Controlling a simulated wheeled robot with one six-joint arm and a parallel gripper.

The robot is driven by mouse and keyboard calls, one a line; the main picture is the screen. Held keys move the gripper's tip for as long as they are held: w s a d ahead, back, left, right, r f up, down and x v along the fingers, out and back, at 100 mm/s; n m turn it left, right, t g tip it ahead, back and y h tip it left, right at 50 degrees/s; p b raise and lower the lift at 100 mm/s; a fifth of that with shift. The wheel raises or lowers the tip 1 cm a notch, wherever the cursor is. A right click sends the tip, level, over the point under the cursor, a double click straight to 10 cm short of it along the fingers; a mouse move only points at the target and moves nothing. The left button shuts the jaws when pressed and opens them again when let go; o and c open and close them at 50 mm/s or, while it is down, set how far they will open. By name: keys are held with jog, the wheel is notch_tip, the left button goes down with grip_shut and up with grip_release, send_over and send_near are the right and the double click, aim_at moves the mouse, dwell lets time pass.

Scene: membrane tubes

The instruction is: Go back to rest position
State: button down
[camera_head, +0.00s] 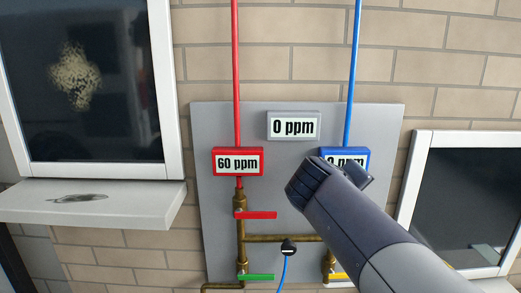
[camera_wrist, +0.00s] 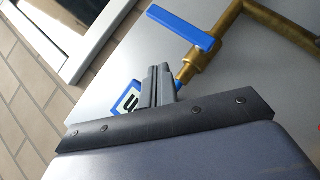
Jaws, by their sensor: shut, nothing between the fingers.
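My gripper (camera_wrist: 158,84) shows in the wrist view with its two dark fingers together and nothing between them. It is in front of the grey panel (camera_wrist: 250,90). A blue valve handle (camera_wrist: 180,28) on a brass pipe (camera_wrist: 235,25) lies beyond and above the fingertips. In the head view my arm reaches in from the lower right and covers part of the panel (camera_head: 215,120). The gripper's fingers cannot be made out there. The arm partly covers the blue display (camera_head: 345,155).
A red display (camera_head: 237,162) reads 60 ppm; a white one (camera_head: 293,125) reads 0 ppm. Red (camera_head: 255,215), green (camera_head: 256,277) and yellow (camera_head: 341,277) handles sit on brass pipes. A window sill (camera_head: 90,207) juts out at left; another window (camera_head: 460,195) is at right.

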jog(key=shift+d+r+m+y+p, duration=0.9)
jog(key=shift+d+m+y+p, duration=0.5)
jog(key=shift+d+y+p, duration=1.1)
jog(key=s+r+g+b, duration=0.1)
jog(key=s+r+b, duration=0.1)
jog(key=s+r, duration=0.45)
jog(key=w+f, duration=0.7)
jog(key=f, duration=0.2)
jog(key=a+n+t+h+b, duration=0.3)
jog(key=a+n+h, duration=0.4)
jog(key=a+h, duration=0.2)
jog(key=shift+s+a+f+t+h, duration=0.2)
jog(key=shift+a+t+h, duration=0.1)
jog(key=shift+h, duration=0.1)
